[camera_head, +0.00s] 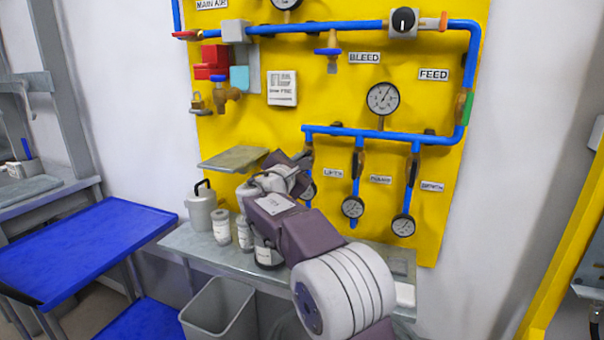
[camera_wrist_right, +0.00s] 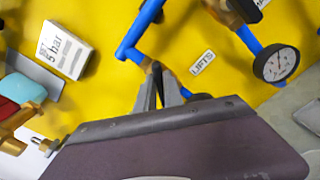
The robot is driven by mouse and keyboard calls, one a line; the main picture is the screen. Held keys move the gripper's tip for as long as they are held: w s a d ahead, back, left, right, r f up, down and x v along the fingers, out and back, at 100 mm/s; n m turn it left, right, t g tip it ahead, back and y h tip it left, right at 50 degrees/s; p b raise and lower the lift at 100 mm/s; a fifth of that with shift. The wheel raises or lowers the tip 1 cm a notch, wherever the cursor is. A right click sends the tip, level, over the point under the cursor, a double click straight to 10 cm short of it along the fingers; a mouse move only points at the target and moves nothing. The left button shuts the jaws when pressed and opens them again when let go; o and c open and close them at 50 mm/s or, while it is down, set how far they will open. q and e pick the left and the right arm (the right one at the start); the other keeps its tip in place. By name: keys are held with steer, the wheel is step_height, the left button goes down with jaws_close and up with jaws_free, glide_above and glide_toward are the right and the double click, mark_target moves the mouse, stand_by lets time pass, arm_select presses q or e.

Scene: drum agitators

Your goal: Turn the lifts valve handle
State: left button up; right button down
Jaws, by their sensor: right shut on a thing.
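The lifts valve sits on the leftmost blue drop pipe (camera_head: 307,136) of the yellow panel, beside the LIFTS label (camera_head: 333,173). In the right wrist view the label (camera_wrist_right: 203,63) is right of the fingers. My right gripper (camera_head: 304,160) is at this valve, its arm rising from the lower right. In the wrist view the right gripper (camera_wrist_right: 160,90) is shut on the dark lifts valve handle (camera_wrist_right: 158,82), below the brass valve body (camera_wrist_right: 149,66). My gripper and arm hide most of the valve in the head view. My left gripper is not in view.
Two similar drop pipes with gauges (camera_head: 353,207) hang to the right. A small grey shelf (camera_head: 232,158) juts out left of my gripper. Below are a bench (camera_head: 178,240) with pots and a grey bin (camera_head: 218,308). A blue table (camera_head: 80,245) stands at left.

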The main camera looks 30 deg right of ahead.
steer(key=shift+s+d+f+m+b, duration=0.1)
steer(key=shift+f+m+b, duration=0.05)
steer(key=shift+m+b, duration=1.35)
steer(key=shift+w+a+f+m+b, duration=0.15)
steer(key=shift+m+b, duration=1)
steer(key=shift+m, duration=0.7)
steer(key=shift+s+d+f+m+b, duration=0.15)
steer(key=shift+m+b, duration=1.15)
steer(key=shift+m, duration=0.65)
steer(key=c, duration=1.5)
jaws_free()
steer(key=shift+r, duration=0.1)
steer(key=shift+o, duration=0.2)
steer(key=b+v, duration=0.1)
steer(key=v, duration=0.8)
steer(key=shift+b, duration=0.3)
